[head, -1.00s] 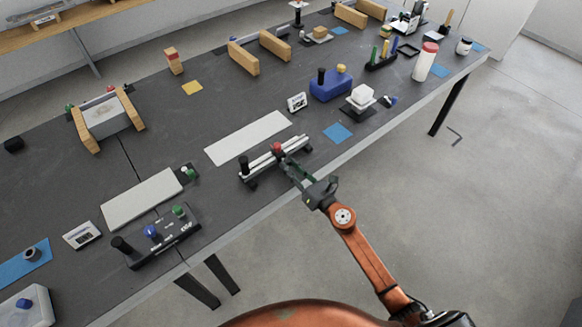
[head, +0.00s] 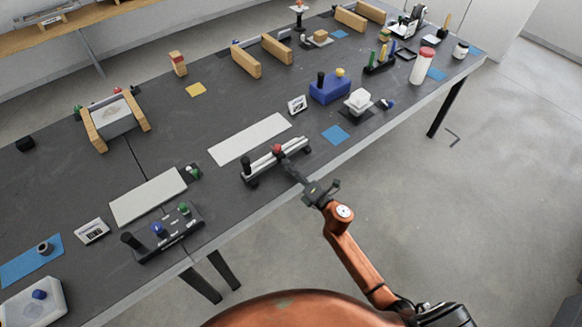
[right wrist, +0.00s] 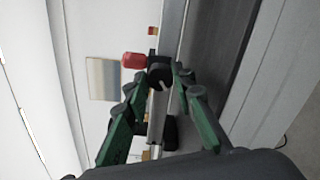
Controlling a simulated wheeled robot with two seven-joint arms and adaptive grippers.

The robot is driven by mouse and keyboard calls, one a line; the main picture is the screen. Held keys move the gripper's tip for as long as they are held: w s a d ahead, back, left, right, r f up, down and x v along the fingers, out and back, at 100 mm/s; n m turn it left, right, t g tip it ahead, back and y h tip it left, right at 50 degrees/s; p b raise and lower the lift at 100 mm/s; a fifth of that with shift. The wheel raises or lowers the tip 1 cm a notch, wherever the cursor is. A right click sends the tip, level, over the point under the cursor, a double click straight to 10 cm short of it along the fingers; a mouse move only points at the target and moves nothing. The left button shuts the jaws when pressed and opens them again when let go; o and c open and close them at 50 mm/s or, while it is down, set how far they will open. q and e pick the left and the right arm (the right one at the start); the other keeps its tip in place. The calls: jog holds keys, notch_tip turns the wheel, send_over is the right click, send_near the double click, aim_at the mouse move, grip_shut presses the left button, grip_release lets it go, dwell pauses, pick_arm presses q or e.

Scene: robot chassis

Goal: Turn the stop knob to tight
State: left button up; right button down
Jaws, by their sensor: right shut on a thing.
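A rail fixture (head: 262,165) lies near the table's front edge, with a black upright handle at its left and a red knob (head: 277,149) near its middle. In the right wrist view the red knob (right wrist: 133,60) is beside a black round knob (right wrist: 160,76) with a pale line on its face, which I take as the stop knob. My right gripper (head: 291,168) reaches the fixture's front side. Its green fingers (right wrist: 163,85) are on either side of the black knob, shut on it. In the head view the gripper hides this knob. My left gripper is not in view.
A pale board (head: 248,139) lies behind the fixture. A black panel with knobs (head: 168,236) is to the left. A blue mat (head: 336,135) and a blue box (head: 329,88) are to the right. The floor in front of the table is clear.

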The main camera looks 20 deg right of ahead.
jog(key=m+p, duration=0.2)
jog(key=m, duration=0.3)
jog(key=shift+r+p, duration=0.1)
jog(key=shift+p, duration=0.25)
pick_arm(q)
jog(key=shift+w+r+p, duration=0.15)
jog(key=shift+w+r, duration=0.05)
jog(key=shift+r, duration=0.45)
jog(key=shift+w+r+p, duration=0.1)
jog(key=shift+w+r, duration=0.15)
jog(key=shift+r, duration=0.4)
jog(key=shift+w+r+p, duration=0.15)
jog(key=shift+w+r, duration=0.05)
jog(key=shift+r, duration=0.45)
pick_arm(e)
jog(key=shift+m, duration=0.8)
jog(key=c, duration=1.6)
grip_release()
